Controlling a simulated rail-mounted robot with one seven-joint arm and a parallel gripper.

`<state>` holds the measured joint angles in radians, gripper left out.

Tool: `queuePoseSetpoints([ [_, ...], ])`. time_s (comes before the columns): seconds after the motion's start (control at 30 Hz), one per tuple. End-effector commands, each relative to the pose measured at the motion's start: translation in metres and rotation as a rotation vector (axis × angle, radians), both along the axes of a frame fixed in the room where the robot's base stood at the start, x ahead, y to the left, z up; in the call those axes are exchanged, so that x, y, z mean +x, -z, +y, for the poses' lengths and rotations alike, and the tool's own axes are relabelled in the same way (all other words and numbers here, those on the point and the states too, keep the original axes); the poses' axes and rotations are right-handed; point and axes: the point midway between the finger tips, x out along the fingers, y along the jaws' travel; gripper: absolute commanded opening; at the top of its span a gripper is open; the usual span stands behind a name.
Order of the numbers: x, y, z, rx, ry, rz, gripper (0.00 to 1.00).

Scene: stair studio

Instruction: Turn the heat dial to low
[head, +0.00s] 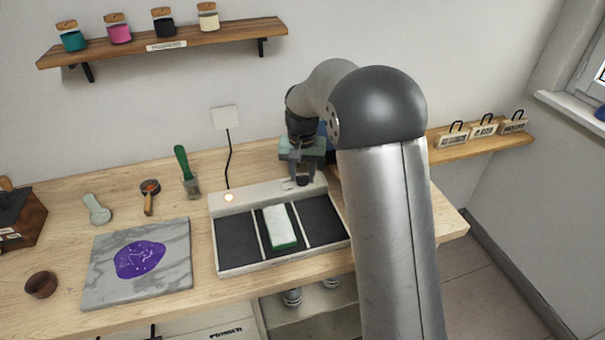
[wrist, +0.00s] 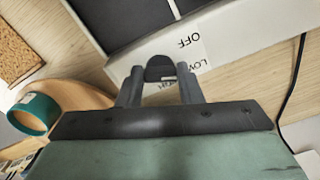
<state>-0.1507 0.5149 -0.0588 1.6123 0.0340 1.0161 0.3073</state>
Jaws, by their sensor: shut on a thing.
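The heat dial (wrist: 160,69) is a small dark knob on the pale front strip of the hot plate, seen in the wrist view. My gripper (wrist: 160,88) is shut on the dial, with one finger on each side of it. "OFF" and "LOW" labels (wrist: 190,41) are printed beside the dial; the fingers hide part of the markings, so I cannot tell the setting. In the head view, my gripper (head: 303,181) is at the right of the back strip of the hot plate (head: 235,203), and the dial is mostly hidden there. A small orange light (head: 229,197) glows on the strip.
A white block with a green base (head: 281,228) lies on the plate's middle dark panel. A marble slab (head: 105,285) with a purple patch is at left. A black cable (head: 229,160) runs to the wall socket. A shelf with jars (head: 185,39) hangs above.

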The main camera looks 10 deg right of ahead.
Motion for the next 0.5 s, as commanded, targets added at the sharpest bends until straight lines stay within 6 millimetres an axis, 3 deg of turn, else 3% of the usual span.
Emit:
queuePoseSetpoints([
  [0.5,0.0009,-0.0015,0.0006,0.001,0.142,-0.003,0.10],
])
